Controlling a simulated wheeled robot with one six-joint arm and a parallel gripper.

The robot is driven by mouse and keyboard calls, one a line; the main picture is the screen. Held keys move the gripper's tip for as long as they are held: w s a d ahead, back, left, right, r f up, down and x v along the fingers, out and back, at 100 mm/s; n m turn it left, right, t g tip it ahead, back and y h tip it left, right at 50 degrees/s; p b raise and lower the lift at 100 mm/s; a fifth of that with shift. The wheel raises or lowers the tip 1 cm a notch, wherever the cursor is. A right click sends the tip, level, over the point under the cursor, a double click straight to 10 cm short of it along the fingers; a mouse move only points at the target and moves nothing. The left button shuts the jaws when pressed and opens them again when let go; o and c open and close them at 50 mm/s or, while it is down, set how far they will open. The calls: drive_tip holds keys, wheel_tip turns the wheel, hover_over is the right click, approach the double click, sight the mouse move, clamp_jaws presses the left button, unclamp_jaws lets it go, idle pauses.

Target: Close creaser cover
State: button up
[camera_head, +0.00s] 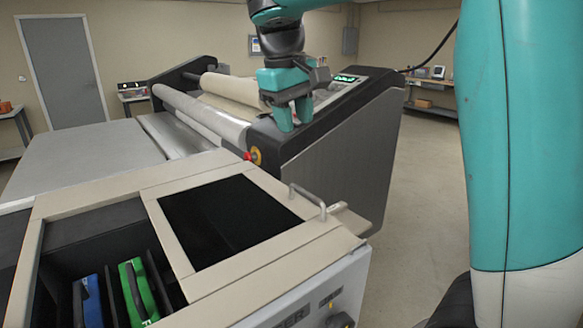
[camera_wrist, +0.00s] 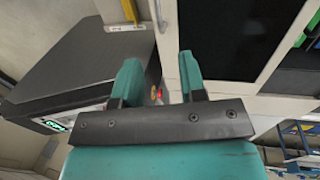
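The creaser is the beige machine in the foreground. Its cover (camera_head: 290,240), a flat beige frame around a dark window (camera_head: 228,217), lies to the right of an open bay (camera_head: 95,225). A metal bar handle (camera_head: 308,197) stands at the cover's right edge. The dark window also shows in the wrist view (camera_wrist: 225,45), as does what looks like the handle (camera_wrist: 161,14). My gripper (camera_head: 294,120) is up beyond the handle, over the laminator's near end, touching nothing that I can see. In the wrist view its teal fingers (camera_wrist: 160,78) are apart with nothing between them.
A blue cartridge (camera_head: 90,300) and a green cartridge (camera_head: 137,290) stand in the open bay. The laminator (camera_head: 335,160), with rollers and a red button (camera_head: 248,156), stands behind the creaser. Floor (camera_head: 425,190) is clear to the right, beside my teal column.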

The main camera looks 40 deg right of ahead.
sight(307, 192)
drive_tip(key=d+f+b, duration=0.1)
drive_tip(key=f, duration=0.4)
drive_tip(key=d+f, duration=0.1)
drive_tip(key=f, duration=0.5)
drive_tip(key=d+f+b, duration=0.1)
drive_tip(key=f, duration=0.4)
drive_tip(key=shift+w+d+f+b, duration=0.2)
drive_tip(key=shift+w+d+b, duration=0.15)
drive_tip(key=shift+w+d, duration=0.05)
drive_tip(key=shift+c, duration=0.5)
clamp_jaws()
